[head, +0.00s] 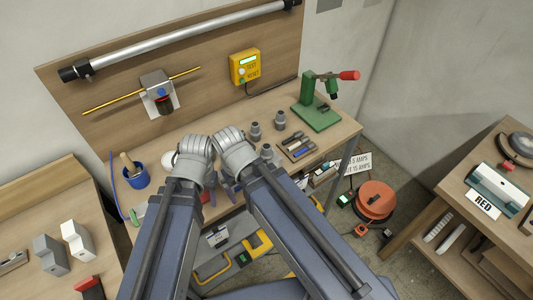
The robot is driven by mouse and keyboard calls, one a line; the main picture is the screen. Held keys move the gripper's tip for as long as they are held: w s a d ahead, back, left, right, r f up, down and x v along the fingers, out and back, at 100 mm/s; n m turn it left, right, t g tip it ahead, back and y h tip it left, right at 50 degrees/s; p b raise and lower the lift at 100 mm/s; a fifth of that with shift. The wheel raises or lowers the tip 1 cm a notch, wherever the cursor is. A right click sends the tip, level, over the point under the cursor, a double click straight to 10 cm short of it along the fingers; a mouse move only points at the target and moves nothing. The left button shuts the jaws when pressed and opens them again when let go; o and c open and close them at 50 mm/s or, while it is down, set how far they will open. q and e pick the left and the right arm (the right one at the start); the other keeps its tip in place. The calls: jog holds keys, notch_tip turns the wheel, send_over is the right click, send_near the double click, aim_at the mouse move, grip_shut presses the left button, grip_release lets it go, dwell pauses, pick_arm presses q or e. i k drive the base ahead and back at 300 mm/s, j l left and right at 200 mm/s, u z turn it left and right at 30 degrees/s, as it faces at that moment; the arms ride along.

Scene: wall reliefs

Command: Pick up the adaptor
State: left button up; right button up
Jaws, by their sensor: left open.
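Several grey stepped cylindrical fittings stand upright on the wooden workbench (335,128), right of my wrists. One fitting (255,131) is nearest the wall panel, another fitting (279,120) is to its right, and a third fitting (266,151) is closer to me. They look like adaptors; I cannot tell which one is meant. My left gripper (209,190) is open, pointing down over the bench left of the fittings and apart from them, partly hidden by its wrist. My right wrist (235,150) is beside it; its jaws are mostly hidden, and I cannot see whether they hold anything.
A green press (318,115) with a red-knobbed lever stands at the back right. A small tray (298,146) holds dark and blue pieces. A yellow box (244,67) and a metal tube (185,40) are on the wall panel.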

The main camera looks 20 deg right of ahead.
aim_at(255, 132)
jog(key=i+l+u, duration=0.1)
jog(key=l, duration=0.6)
jog(key=z, duration=0.1)
jog(key=i+u, duration=0.2)
jog(key=u, duration=0.6)
